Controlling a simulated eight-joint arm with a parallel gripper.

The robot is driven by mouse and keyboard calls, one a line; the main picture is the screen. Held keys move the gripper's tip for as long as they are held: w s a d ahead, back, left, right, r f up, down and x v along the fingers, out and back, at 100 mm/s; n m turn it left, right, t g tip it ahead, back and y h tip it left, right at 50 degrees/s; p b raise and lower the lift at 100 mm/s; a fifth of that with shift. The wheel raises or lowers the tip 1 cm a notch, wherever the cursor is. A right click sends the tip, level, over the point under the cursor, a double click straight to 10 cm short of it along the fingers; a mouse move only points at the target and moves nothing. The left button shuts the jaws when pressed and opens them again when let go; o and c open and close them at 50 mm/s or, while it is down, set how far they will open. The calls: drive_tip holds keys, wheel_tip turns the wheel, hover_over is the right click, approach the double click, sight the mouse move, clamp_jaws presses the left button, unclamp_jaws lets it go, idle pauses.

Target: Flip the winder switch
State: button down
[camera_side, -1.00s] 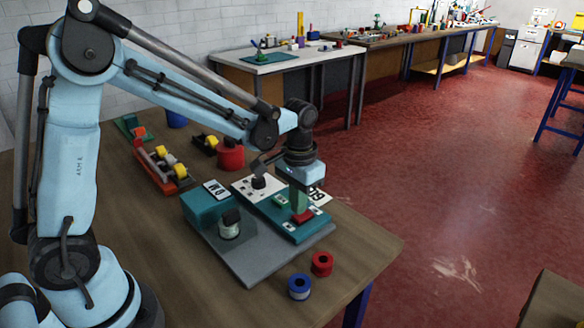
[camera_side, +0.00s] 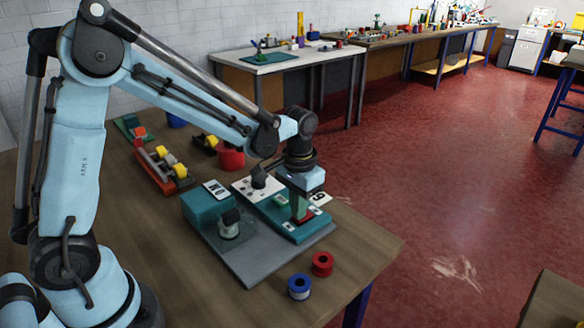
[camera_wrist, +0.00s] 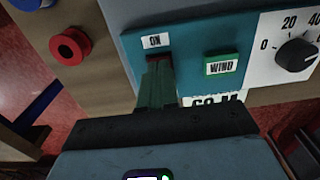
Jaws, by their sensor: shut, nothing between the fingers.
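The winder switch (camera_side: 305,215) is a small red piece on the teal control panel (camera_side: 325,229), near its front right end. In the wrist view its dark red edge (camera_wrist: 158,57) shows beside the white "ON" label (camera_wrist: 155,41). My gripper (camera_side: 300,216) points down at the switch. Its green fingers (camera_wrist: 157,66) are together with nothing between them. Their tips are at the switch and hide most of it; whether they touch it I cannot tell. Which way the switch is set I cannot tell.
A green "WIND" button (camera_wrist: 221,65) and a dial with a black knob (camera_wrist: 297,55) are close by on the panel. A teal box (camera_side: 205,207) stands left of it. A red spool (camera_side: 322,264) and a blue spool (camera_side: 299,287) lie in front.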

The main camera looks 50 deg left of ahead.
drive_tip(key=shift+f, duration=0.1)
drive_tip(key=shift+r, duration=3.5)
drive_tip(key=s+a+r+t, duration=0.1)
drive_tip(key=s+r+t, duration=0.2)
drive_tip(key=s+t, duration=0.4)
drive_tip(key=shift+s+a, duration=0.25)
drive_tip(key=shift+s, duration=1.65)
